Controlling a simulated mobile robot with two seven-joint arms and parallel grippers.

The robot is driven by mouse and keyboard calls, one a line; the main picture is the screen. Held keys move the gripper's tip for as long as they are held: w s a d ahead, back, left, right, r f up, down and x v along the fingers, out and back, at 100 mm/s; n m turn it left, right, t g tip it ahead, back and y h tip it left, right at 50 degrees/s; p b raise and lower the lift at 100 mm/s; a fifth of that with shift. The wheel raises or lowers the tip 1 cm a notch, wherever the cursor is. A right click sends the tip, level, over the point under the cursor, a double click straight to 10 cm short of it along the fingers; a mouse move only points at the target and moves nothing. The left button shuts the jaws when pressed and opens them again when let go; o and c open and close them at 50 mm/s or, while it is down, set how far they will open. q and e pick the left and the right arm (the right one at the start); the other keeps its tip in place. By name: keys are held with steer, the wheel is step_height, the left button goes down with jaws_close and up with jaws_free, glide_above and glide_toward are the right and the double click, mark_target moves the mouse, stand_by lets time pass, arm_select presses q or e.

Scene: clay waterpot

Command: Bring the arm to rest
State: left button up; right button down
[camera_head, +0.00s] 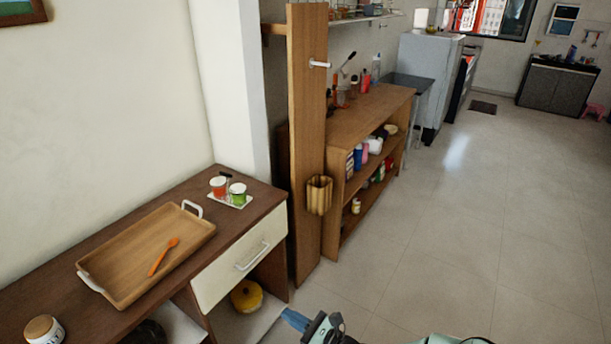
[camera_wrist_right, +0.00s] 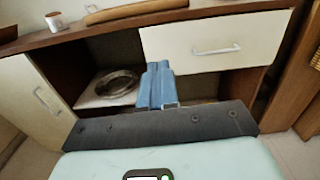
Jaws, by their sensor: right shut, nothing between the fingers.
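My right gripper (camera_head: 292,318) shows at the bottom edge of the head view, over the floor in front of the brown desk (camera_head: 60,260). In the right wrist view its blue fingers (camera_wrist_right: 158,84) are together with nothing between them. They point toward the desk's open lower shelf and the white drawer front (camera_wrist_right: 212,46). The fingers appear apart from the desk. My left gripper does not show in either view.
A wooden tray (camera_head: 135,265) with an orange spoon (camera_head: 163,258), two jars (camera_head: 228,189) and a lidded pot (camera_head: 43,330) stand on the desk. A yellow pot (camera_head: 247,296) sits below the drawer. A tall wooden panel (camera_head: 306,120) stands beside it. The floor (camera_head: 450,230) at right is clear.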

steer(key=s+f+n+g+h+b, duration=0.4)
steer(key=s+f+n+g, duration=0.5)
steer(key=s+f, duration=1)
arm_select(q)
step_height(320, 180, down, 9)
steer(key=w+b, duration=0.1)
steer(key=b, duration=0.5)
arm_select(e)
steer(key=s+d+f+n+g+h, duration=0.2)
steer(key=s+d+f+n+h, duration=0.5)
steer(key=s+d+f+n, duration=0.7)
arm_select(q)
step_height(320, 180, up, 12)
steer(key=p, duration=1.3)
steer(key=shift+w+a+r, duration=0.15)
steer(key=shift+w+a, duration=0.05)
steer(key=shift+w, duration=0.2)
arm_select(e)
step_height(320, 180, up, 10)
steer(key=d+m, duration=0.1)
steer(key=m, duration=0.1)
steer(key=shift+s+d+f+m, duration=0.2)
steer(key=shift+s+m, duration=0.1)
steer(key=shift+s, duration=0.15)
